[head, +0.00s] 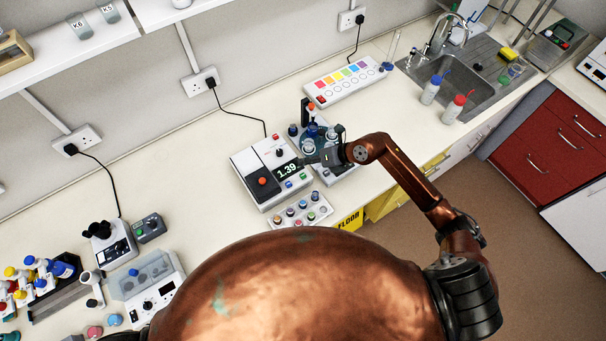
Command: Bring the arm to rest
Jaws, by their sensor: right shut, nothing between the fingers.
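My right arm reaches in from the right, copper-coloured and bent at the elbow, over the front of the bench. My right gripper (312,161) is shut and empty. It points left, just beside the right edge of a white instrument (258,192) whose display reads 1.39. Close behind and around the gripper is a dark stand (327,138) with several blue-capped bottles, partly hidden by the gripper. I cannot tell whether the gripper touches the instrument or the stand. My left gripper is not in view.
A rack of small capped vials (302,211) sits in front of the gripper. A colour-strip panel (346,82) lies behind. Two wash bottles (453,108) stand near the sink (468,84). Several devices crowd the left bench. The bench (205,150) left of the instrument is clear.

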